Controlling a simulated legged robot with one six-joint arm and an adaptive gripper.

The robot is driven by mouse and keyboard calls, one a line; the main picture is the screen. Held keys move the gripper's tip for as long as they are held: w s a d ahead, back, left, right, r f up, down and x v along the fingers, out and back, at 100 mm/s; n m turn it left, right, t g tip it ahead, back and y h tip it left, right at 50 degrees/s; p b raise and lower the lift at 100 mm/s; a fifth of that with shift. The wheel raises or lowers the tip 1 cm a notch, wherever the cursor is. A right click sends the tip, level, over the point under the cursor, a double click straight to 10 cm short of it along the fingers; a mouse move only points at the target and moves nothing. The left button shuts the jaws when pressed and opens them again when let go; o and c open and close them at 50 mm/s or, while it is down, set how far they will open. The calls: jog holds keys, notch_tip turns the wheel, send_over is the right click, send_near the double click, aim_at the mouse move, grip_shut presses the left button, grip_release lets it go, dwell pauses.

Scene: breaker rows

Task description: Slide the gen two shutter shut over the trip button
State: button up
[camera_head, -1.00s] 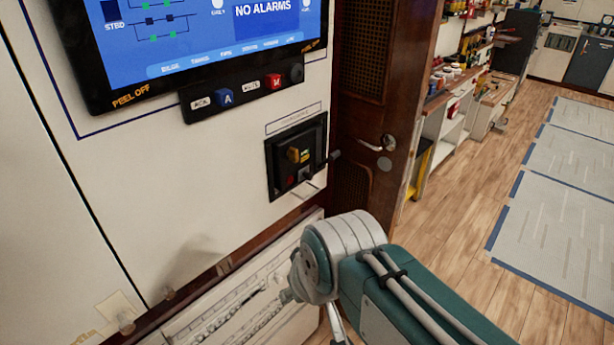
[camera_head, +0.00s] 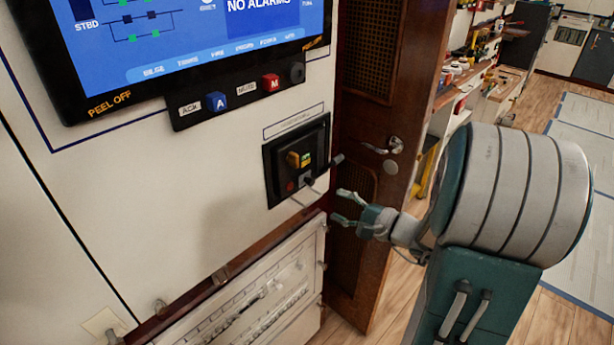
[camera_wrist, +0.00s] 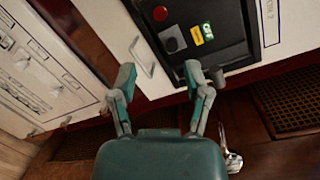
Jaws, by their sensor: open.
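A black recessed breaker panel (camera_head: 270,172) is set in the white wall, right of centre in the head view. It also shows at the top of the wrist view (camera_wrist: 238,42). It holds a red round button (camera_wrist: 160,13), a dark round part (camera_wrist: 171,43) and a yellow-green label (camera_wrist: 202,33). A dark knob (camera_head: 337,159) sticks out at its right. I cannot tell which part is the shutter. My gripper (camera_head: 346,206) is open and empty, below and right of the panel, apart from it. Its fingers (camera_wrist: 160,75) spread below the panel in the wrist view.
A pale U-shaped bracket (camera_wrist: 142,57) stands out near the panel's edge. A wooden door (camera_head: 380,85) with a metal handle (camera_head: 394,145) stands close on the right. A screen (camera_head: 190,35) and button strip (camera_head: 235,97) are above, a white lower cabinet (camera_head: 270,300) below.

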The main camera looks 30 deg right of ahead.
aim_at(313, 184)
jog(key=shift+m+t+h, duration=0.4)
jog(key=shift+m+t, duration=0.1)
jog(key=shift+m, duration=0.1)
jog(key=w, duration=0.3)
jog(key=w+a, duration=0.1)
jog(key=w, duration=0.6)
jog(key=shift+w+a+f, duration=0.1)
jog(key=shift+a+f, duration=0.05)
jog(key=shift+a, duration=0.25)
grip_shut()
